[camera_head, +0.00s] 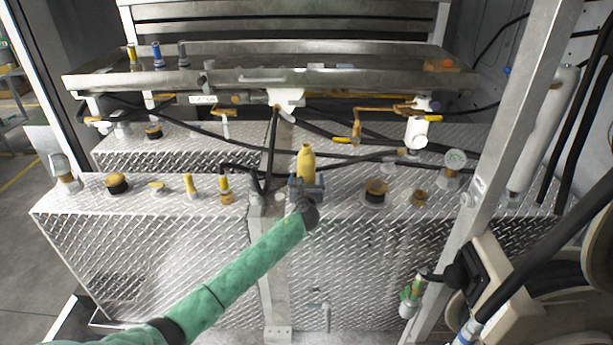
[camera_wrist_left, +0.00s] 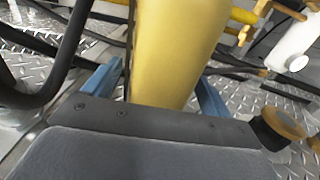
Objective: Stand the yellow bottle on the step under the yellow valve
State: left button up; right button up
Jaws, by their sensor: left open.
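The yellow bottle (camera_head: 306,162) is upright at the middle of the tread-plate step (camera_head: 335,190). My left gripper (camera_head: 306,185) is at its lower part, and its arm reaches in from the lower left. In the left wrist view, the yellow bottle (camera_wrist_left: 175,50) is between the two blue fingers of my left gripper (camera_wrist_left: 160,78), which are open around it. The bottle's base is hidden by the gripper, so I cannot tell whether it touches the step. Yellow-handled valves hang above the step, one at the centre right (camera_head: 356,130) and one at the far right (camera_head: 434,118). My right gripper is not in view.
Black hoses (camera_head: 270,150) cross behind the bottle. A metal post (camera_head: 490,160) stands at right. Small yellow, blue and grey pieces (camera_head: 158,55) stand on the upper tray.

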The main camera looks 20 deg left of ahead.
pick_arm(q)
jog(key=shift+x, duration=0.9)
jog(key=c, duration=1.3)
jog(key=shift+r, duration=0.15)
jog(key=c, duration=0.3)
